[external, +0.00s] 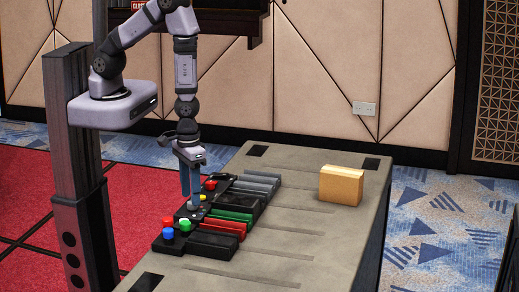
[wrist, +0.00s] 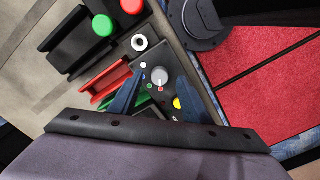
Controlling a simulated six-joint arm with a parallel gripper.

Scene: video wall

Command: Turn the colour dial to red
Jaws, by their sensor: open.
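The colour dial (wrist: 160,76) is a round grey knob on a small black panel (wrist: 171,70). Small coloured marks sit around it: a red one (wrist: 160,89), a green one and a white one; a larger yellow spot (wrist: 178,103) lies to the lower right. I cannot tell which mark the knob points to. My gripper (wrist: 157,97) is open, its two blue fingers apart on either side of the panel's near part in the wrist view. In the external view my gripper (external: 190,192) points down over the panel row, and its fingers partly hide the dial.
Red (wrist: 130,5) and green (wrist: 103,25) buttons and a white ring (wrist: 140,43) lie beside the dial. Red and green slotted holders and several grey bars (external: 257,183) line the table.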

